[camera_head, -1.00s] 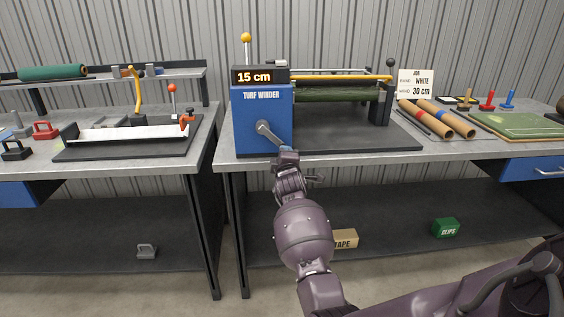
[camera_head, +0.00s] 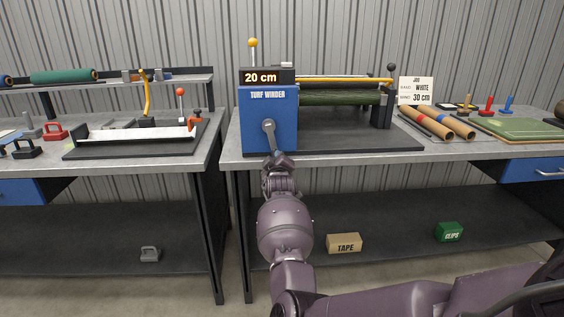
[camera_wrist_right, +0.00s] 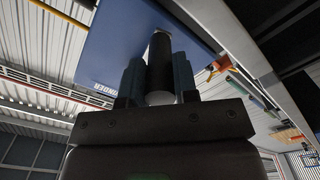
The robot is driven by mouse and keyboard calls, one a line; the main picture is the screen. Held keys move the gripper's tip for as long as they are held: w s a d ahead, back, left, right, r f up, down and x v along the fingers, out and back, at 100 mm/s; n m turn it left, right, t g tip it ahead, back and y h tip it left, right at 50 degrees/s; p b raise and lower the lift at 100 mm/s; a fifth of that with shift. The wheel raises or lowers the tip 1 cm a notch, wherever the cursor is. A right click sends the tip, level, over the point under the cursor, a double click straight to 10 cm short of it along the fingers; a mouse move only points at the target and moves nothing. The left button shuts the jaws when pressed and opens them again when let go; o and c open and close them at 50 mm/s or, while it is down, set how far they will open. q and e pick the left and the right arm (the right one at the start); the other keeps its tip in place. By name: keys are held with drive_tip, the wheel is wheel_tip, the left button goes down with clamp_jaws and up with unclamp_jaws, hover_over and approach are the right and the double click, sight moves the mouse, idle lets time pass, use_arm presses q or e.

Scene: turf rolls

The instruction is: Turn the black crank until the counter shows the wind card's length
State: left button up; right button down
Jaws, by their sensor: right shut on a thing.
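The blue turf winder (camera_head: 268,120) stands on the right-hand bench. Its counter (camera_head: 262,77) reads 20 cm. The crank arm (camera_head: 270,136) hangs almost straight down from its hub on the front face. My right gripper (camera_head: 277,160) is at the lower end of the crank. In the right wrist view my right gripper (camera_wrist_right: 158,85) is shut on the black crank handle (camera_wrist_right: 160,65), with a finger on each side. The job card (camera_head: 415,91) behind the bench reads WHITE and wind 30 cm. My left gripper is not in view.
A roll of dark green turf (camera_head: 335,97) lies in the winder under a yellow bar. Two cardboard tubes (camera_head: 448,124) lie to its right. A tape box (camera_head: 344,243) and a green clips box (camera_head: 449,231) sit on the lower shelf.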

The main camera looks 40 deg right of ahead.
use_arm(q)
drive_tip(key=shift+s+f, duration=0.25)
use_arm(e)
drive_tip(key=shift+w+a+m, duration=0.55)
drive_tip(key=shift+a+m, duration=0.25)
drive_tip(key=shift+m, duration=0.4)
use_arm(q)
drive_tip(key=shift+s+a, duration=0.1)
use_arm(e)
drive_tip(key=c, duration=0.9)
unclamp_jaws()
